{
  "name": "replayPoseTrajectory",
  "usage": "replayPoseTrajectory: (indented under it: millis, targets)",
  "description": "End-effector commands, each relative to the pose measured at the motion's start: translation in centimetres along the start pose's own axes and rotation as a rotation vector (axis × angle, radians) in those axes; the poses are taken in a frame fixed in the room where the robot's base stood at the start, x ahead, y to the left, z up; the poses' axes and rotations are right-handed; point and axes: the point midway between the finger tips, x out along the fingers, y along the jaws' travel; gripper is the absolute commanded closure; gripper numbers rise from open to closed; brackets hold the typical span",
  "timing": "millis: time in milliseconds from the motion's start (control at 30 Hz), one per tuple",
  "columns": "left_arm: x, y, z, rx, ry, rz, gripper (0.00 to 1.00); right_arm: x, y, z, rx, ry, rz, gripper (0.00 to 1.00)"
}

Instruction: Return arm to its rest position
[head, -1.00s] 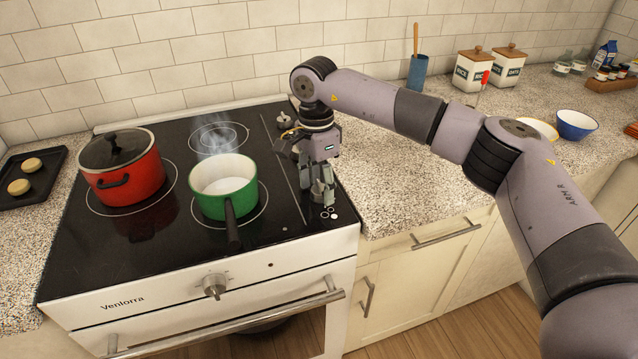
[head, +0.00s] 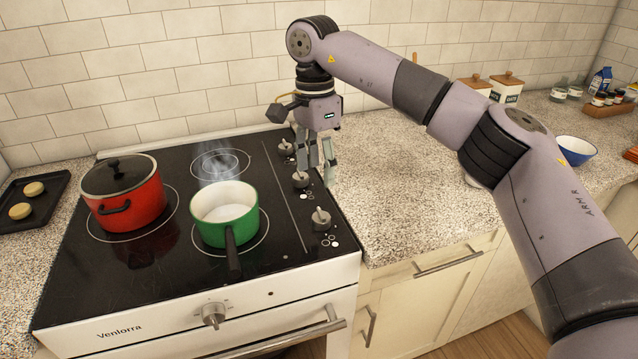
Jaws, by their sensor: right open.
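My right gripper (head: 314,165) points down above the right side of the black stovetop (head: 110,250). Its fingers are apart and hold nothing. It is near the column of control knobs; the middle knob (head: 301,180) shows just below and left of the fingertips, and I cannot tell whether they touch. The front knob (head: 320,217) is in full view, clear of the gripper. The back knob (head: 286,147) is just left of the fingers. My right arm (head: 400,85) reaches in from the right, over the counter. My left gripper is not in view.
A steaming green saucepan (head: 224,212) and a lidded red pot (head: 124,195) stand on the burners. A tray of rolls (head: 30,205) lies at the left. A blue bowl (head: 575,150) and canisters (head: 507,87) are at the right. The granite counter (head: 390,210) beside the stove is clear.

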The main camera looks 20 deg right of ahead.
Motion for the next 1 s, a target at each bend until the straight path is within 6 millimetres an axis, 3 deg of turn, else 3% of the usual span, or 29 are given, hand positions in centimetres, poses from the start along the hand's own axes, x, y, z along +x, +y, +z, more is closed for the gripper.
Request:
replayPoseTrajectory:
  millis: [467, 733, 1000]
  targets:
    - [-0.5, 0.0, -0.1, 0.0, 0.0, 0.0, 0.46, -1.1, 0.1, 0.0, 0.0, -0.001, 0.001, 0.46]
    - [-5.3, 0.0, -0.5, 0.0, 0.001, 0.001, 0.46, -5.9, 0.3, 0.0, 0.001, -0.001, 0.001, 0.46]
    - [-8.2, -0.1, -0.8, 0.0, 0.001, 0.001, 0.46, -8.8, 0.5, 0.0, 0.001, -0.001, 0.001, 0.46]
